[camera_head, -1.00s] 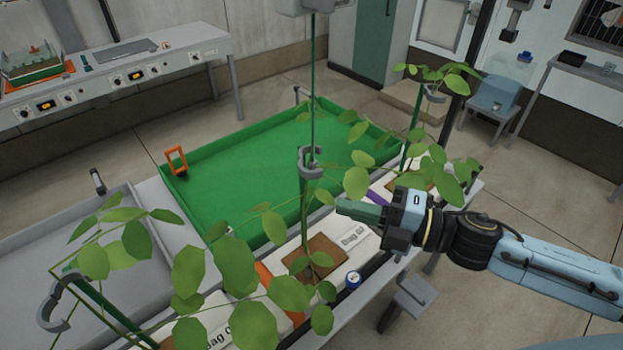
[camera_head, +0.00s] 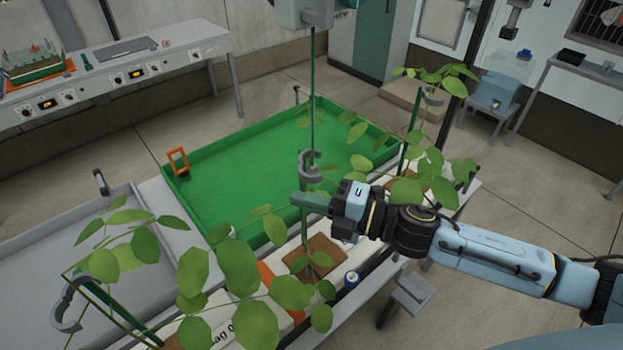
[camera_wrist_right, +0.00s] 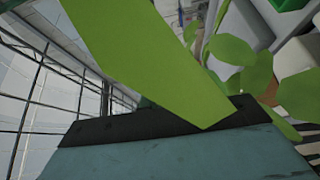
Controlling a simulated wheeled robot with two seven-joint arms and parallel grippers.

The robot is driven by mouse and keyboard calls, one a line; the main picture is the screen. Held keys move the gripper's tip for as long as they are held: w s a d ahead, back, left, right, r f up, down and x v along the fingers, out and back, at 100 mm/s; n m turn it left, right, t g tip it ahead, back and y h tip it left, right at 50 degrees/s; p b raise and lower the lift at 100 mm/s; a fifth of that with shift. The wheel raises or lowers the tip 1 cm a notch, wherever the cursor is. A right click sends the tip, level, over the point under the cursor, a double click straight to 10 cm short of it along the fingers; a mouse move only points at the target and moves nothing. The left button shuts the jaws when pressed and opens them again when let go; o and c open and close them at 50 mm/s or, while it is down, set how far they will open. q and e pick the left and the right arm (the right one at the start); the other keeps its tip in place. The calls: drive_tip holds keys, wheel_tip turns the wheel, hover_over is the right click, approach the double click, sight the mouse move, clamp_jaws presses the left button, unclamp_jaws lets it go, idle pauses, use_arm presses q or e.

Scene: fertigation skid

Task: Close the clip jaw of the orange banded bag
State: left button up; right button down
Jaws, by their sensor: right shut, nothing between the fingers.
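The orange banded bag (camera_head: 290,318) lies white in the middle of the gutter, its orange band (camera_head: 266,277) partly behind leaves. A brown block (camera_head: 314,254) with a plant sits on it. Above, a grey clip (camera_head: 303,165) stands around or beside the green upright and string; a gap appears on its right side. My right gripper (camera_head: 294,200) is shut and empty, its teal fingers pointing left just below the clip in the head view. Whether they touch the stem is unclear. In the right wrist view, a large leaf (camera_wrist_right: 150,65) crosses over the teal fingers. My left gripper is not in view.
Another grey clip (camera_head: 62,312) hangs open at the left plant, and one (camera_head: 433,97) is at the right plant. Leaves crowd around the gripper. A green tray (camera_head: 250,165) lies behind the gutter. A small blue-topped can (camera_head: 351,279) stands in front.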

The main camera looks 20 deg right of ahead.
sight(308, 175)
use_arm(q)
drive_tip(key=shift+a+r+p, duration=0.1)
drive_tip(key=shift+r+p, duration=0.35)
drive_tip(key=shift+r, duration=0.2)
use_arm(e)
drive_tip(key=shift+w+d, duration=0.55)
drive_tip(key=shift+w, duration=0.25)
drive_tip(key=shift+w+d, duration=0.55)
drive_tip(key=shift+w, duration=0.2)
use_arm(q)
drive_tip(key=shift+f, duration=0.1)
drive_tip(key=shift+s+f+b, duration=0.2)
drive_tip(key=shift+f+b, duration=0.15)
drive_tip(key=shift+b, duration=0.1)
use_arm(e)
drive_tip(key=shift+d+n+g+y, duration=0.25)
drive_tip(key=shift+n+g+y, duration=0.15)
drive_tip(key=shift+g, duration=0.1)
